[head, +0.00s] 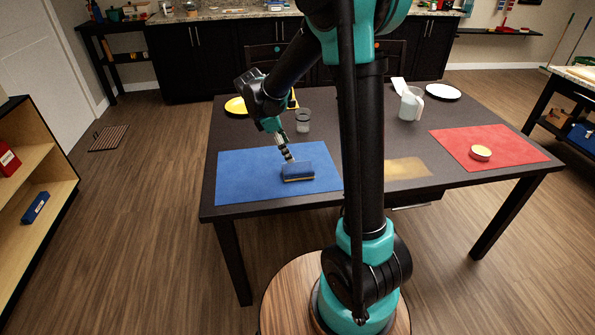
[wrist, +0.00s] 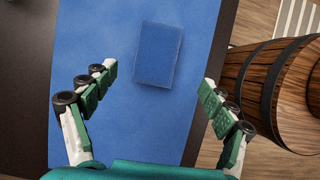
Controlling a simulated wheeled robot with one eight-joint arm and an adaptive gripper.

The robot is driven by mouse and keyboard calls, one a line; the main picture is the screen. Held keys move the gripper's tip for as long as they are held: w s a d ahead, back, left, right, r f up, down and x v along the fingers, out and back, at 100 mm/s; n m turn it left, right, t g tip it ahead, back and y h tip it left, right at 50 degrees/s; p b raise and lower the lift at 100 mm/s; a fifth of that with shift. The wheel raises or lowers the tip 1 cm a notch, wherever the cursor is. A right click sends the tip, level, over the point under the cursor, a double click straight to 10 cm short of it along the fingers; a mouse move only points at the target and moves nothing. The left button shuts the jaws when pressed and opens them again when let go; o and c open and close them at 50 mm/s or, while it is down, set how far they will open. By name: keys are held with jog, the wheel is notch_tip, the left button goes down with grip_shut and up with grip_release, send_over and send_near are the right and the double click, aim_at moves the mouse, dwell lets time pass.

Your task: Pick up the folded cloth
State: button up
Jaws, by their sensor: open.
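A small blue rectangular block-like bundle (head: 297,172), which looks like the folded cloth, lies on the blue mat (head: 240,180). It has a tan edge along its front side. In the wrist view the blue bundle (wrist: 158,54) lies flat on the mat, ahead of the fingertips and between their lines. My gripper (head: 287,152) is above the mat, just behind and left of the bundle in the head view. In the wrist view my gripper (wrist: 155,88) is open wide, with nothing between its fingers. No contact with the bundle shows.
A tan flat piece (head: 408,168), a red mat (head: 455,148) with a small bowl (head: 480,153), a pitcher (head: 410,106) and a white plate (head: 442,91) are to the right. A wooden barrel (wrist: 262,85) stands beside the table.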

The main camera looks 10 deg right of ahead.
aim_at(298, 166)
jog(key=x, duration=0.4)
jog(key=shift+f, duration=0.25)
jog(key=x, duration=0.4)
jog(key=shift+w+d+f, duration=0.25)
jog(key=shift+w, duration=0.05)
jog(key=shift+d+f, duration=0.15)
jog(key=shift+f, duration=0.2)
jog(key=shift+f, duration=0.25)
jog(key=shift+c, duration=0.2)
jog(key=c, duration=1.3)
jog(key=shift+r, duration=0.15)
notch_tip(298, 166, up, 20)
jog(key=shift+r, duration=0.15)
